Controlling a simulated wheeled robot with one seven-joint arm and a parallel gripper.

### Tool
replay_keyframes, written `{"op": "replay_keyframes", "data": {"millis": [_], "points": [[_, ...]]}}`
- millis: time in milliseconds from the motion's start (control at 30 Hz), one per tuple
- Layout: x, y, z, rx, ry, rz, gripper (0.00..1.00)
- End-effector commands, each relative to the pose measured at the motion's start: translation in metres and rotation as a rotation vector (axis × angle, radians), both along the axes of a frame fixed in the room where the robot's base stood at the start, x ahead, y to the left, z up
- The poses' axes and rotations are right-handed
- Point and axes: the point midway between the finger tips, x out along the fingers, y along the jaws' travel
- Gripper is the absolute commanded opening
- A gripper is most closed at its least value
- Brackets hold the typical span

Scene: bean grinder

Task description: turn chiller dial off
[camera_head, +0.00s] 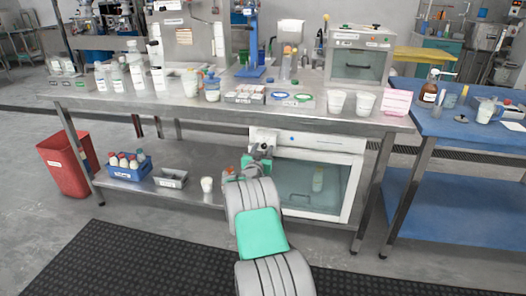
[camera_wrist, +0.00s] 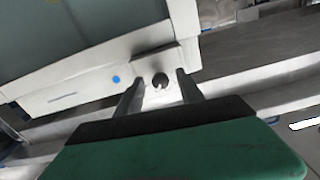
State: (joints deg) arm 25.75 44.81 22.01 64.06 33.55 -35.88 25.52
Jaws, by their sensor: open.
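The chiller (camera_head: 325,144) is a white box with a glass door, standing on the lower shelf under the steel table. Its white front panel (camera_wrist: 75,92) also shows in the wrist view, tilted. The dial (camera_wrist: 160,80) is a small dark round knob with a light mark at its lower edge, on a pale raised plate. My gripper (camera_wrist: 159,82) is open, with one finger to each side of the dial. I cannot tell whether either finger touches it. In the head view my gripper (camera_head: 262,150) is at the panel's left end and hides the dial.
The steel table edge (camera_head: 215,112) runs above the chiller and my gripper. A white cup (camera_head: 207,184), a small metal tray (camera_head: 171,178) and a blue crate of bottles (camera_head: 128,168) stand on the lower shelf to the left. A blue table (camera_head: 470,130) stands at right.

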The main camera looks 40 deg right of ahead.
Motion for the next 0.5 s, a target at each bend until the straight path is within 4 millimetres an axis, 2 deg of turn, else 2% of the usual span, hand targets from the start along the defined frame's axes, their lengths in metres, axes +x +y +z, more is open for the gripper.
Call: {"op": "replay_keyframes", "data": {"millis": [200,500], "points": [[0.0009,-0.0005,0.0002,0.000,0.001,0.001,0.45],[0.0008,-0.0001,0.0003,0.000,0.001,0.001,0.21]]}}
